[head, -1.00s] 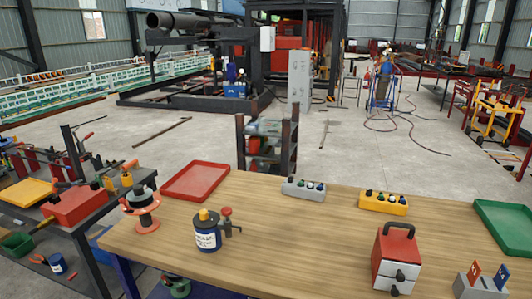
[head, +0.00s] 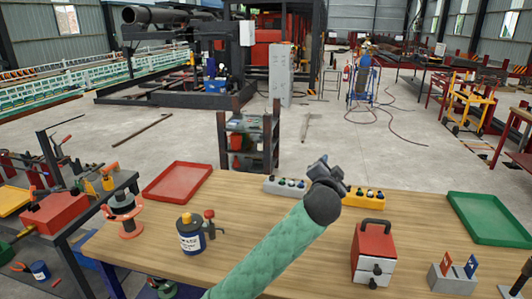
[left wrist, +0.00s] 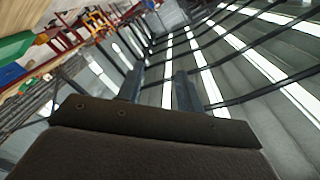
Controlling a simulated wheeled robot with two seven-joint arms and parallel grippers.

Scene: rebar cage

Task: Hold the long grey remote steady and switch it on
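The long grey remote (head: 282,186) lies on the wooden table (head: 250,240) near its far edge, with several coloured buttons on top. A similar yellow remote (head: 376,196) lies to its right, partly hidden behind my left gripper. My left gripper (head: 325,164) is raised over the table, right of the grey remote in the head view, and touches nothing I can see. In the left wrist view its two fingers (left wrist: 159,88) stand apart with nothing between them. That view looks up at the hall roof and does not show the remote. My right gripper is out of view.
A red-and-grey drawer box (head: 372,254), a green tray (head: 490,218) and a card holder (head: 454,278) stand right. The table's middle front lies behind my arm.

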